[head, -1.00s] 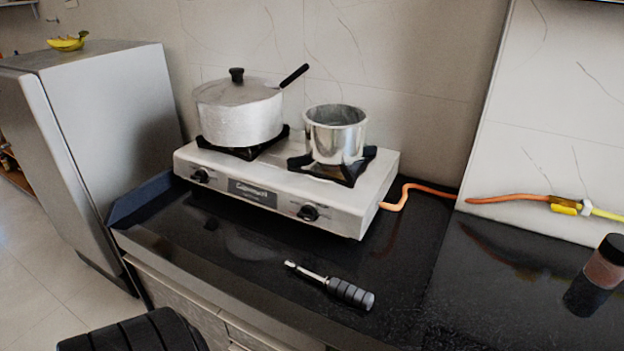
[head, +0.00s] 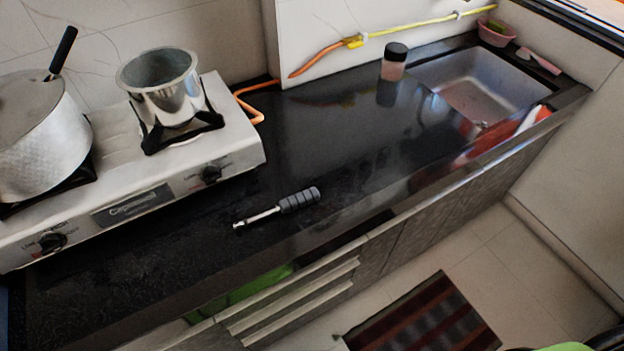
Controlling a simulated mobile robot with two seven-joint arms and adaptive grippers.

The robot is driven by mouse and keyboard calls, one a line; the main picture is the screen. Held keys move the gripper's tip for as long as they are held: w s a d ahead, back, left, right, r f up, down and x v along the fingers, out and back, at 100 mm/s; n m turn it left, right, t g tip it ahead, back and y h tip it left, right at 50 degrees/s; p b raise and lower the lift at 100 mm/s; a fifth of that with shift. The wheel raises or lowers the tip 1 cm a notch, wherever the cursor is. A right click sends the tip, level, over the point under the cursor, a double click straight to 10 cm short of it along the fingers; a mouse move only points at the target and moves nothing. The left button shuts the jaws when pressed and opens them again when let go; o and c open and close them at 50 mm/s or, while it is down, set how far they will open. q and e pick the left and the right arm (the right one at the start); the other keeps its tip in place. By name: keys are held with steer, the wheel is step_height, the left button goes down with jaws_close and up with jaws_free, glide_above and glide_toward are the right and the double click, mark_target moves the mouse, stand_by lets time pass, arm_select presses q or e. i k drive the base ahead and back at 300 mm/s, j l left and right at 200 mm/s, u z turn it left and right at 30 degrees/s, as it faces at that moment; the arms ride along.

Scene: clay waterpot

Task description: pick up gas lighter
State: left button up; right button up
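The gas lighter (head: 278,207), with a dark ribbed handle and a thin metal tip, lies on the black countertop (head: 330,140) in front of the stove. Its handle points up and right, and its tip points down and left. Nothing touches it. Neither of my grippers can be made out in the head view. A dark shape is cut off at the bottom right corner, and I cannot tell what it is.
A gas stove (head: 150,195) holds a lidded pot (head: 40,135) and a steel pot (head: 160,80). A dark-lidded jar (head: 394,62) stands at the back, left of the sink (head: 480,90). The counter around the lighter is clear. A striped mat (head: 425,320) lies on the floor.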

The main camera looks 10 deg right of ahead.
mark_target(298, 201)
steer(key=k+j+u, duration=0.2)
steer(key=k+l+u, duration=0.25)
steer(key=l+u, duration=0.25)
steer(key=k+l+u, duration=0.25)
steer(key=u, duration=0.25)
steer(key=l, duration=0.05)
